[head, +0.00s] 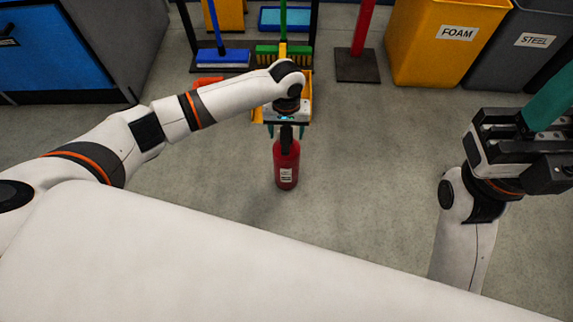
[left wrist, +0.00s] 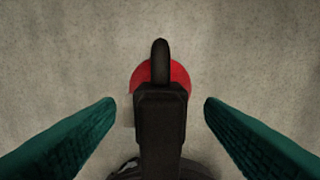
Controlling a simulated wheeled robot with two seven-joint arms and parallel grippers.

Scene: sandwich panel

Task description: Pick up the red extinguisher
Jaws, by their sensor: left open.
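The red extinguisher (head: 286,166) stands upright on the grey floor near the middle of the head view, with a white label on its front and a black top. My left gripper (head: 287,130) is right above it, pointing down. In the left wrist view the extinguisher (left wrist: 178,75) is seen from above, its black handle between the two green fingers of my left gripper (left wrist: 160,108). The fingers are open, with a gap on each side of the handle. My right gripper (head: 540,115) is raised at the right edge; its fingers are partly cut off by the frame.
A yellow FOAM bin (head: 440,55) and a grey STEEL bin (head: 525,60) stand at the back right. Brooms, with a blue head (head: 222,57), and a red post on a dark base (head: 357,66) are behind. A blue cabinet (head: 60,45) is at left. Floor around the extinguisher is clear.

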